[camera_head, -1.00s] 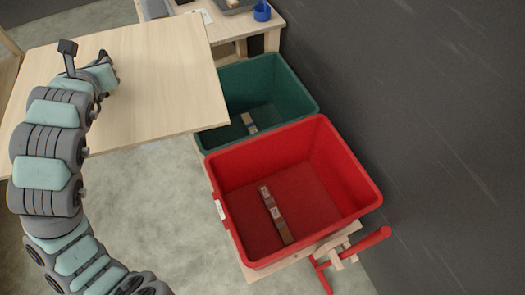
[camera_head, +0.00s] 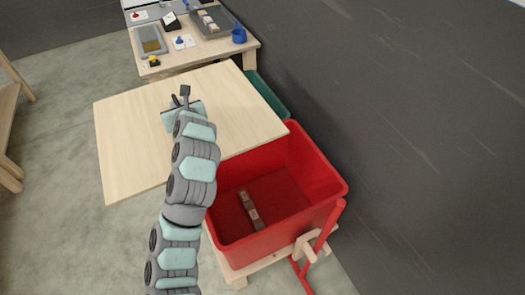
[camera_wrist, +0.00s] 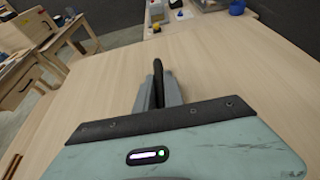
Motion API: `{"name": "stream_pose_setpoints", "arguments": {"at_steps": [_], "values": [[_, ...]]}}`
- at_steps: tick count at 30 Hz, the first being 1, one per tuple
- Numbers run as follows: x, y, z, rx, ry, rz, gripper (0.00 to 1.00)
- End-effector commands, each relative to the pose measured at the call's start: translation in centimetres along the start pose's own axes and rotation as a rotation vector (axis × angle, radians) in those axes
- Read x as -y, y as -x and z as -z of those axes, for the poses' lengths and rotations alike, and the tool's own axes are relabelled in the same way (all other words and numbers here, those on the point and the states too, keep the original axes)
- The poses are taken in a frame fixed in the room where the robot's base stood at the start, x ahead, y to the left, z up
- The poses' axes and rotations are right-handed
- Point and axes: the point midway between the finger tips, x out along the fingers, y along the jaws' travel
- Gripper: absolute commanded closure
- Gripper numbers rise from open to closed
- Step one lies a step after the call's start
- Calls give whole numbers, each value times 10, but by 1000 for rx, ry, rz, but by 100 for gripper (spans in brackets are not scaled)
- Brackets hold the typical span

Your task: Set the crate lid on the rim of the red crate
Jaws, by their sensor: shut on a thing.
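The crate lid (camera_head: 125,145) is a large flat pale wooden board. My gripper (camera_head: 182,101) is shut on its dark upright handle (camera_wrist: 158,72), near the middle of the board. The wrist view shows my gripper (camera_wrist: 158,92) with both fingers around the handle and the lid (camera_wrist: 225,65) spreading out beneath. The red crate (camera_head: 322,165) stands to the right of and nearer than the lid, open at the top, with a small block-like item (camera_head: 249,208) on its floor. In the head view the lid's right corner overlaps the crate's back left rim; whether they touch I cannot tell.
A green crate (camera_head: 264,95) behind the red one is mostly hidden by the lid. A table (camera_head: 160,68) with trays and a blue cup (camera_head: 239,35) stands at the back. A dark wall (camera_head: 400,130) runs along the right. A red bar (camera_head: 322,232) stands beside the red crate.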

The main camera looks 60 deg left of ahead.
Motion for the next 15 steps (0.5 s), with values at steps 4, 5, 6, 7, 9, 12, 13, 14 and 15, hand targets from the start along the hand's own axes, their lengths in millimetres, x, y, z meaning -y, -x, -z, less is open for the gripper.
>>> {"name": "stream_pose_setpoints", "arguments": {"at_steps": [4,5,6,7,9,12,13,14,15], "values": [[61,-3,58,-8,7,-22,100],[72,-3,69,-8,8,-28,100],[86,0,83,-5,10,-32,100],[98,2,94,-4,12,-31,100],[121,9,121,-4,12,-34,100],[151,23,154,-3,10,-26,100],[159,28,162,-2,8,-22,100],[166,32,169,-1,7,-18,100],[175,38,179,-1,4,-11,100]]}}
